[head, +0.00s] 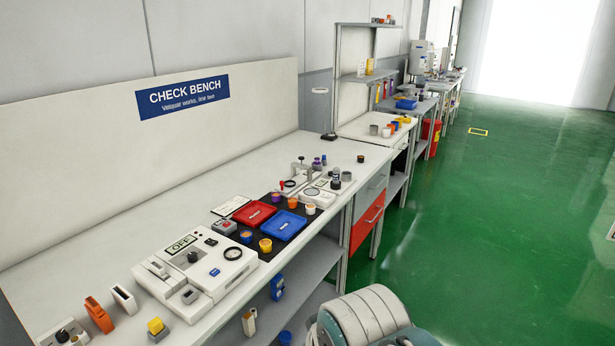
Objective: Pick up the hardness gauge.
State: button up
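I cannot tell for sure which item on the white check bench (110,230) is the hardness gauge. A small dark upright instrument with a pale round part (335,183) stands near the bench's far end, beside a small metal stand (302,166). An orange hand-sized item (98,315) and a white one with a dark slot (124,299) stand at the near left. My gripper is not in view; only a rounded white and teal part of my own body shows at the bottom.
A large white device reading OFF (207,262) fills the near middle bench. Red (254,214) and blue (282,225) trays lie on a black mat among several small cups. A dark-based lamp (328,136) stands behind.

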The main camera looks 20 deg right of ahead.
aim_at(336, 170)
jog(key=i+l+u, duration=0.2)
jog(key=i+l, duration=0.2)
jog(key=l, duration=0.25)
jog(key=i+l+u, duration=0.1)
jog(key=l, duration=0.2)
jog(key=i+l+u, duration=0.1)
jog(key=l, duration=0.25)
jog(key=i+l+u, duration=0.1)
jog(key=i+l, duration=0.15)
jog(key=l, duration=0.15)
jog(key=i+l, duration=0.15)
jog(key=l, duration=0.2)
jog(key=i+l, duration=0.15)
jog(key=l, duration=0.2)
jog(key=i+l, duration=0.15)
jog(key=l, duration=0.25)
jog(key=i+l, duration=0.15)
jog(key=l, duration=0.2)
jog(key=i+l, duration=0.15)
jog(key=l, duration=0.2)
jog(key=i+l, duration=0.15)
jog(key=l, duration=0.2)
jog(key=i+l+u, duration=0.1)
jog(key=l, duration=0.3)
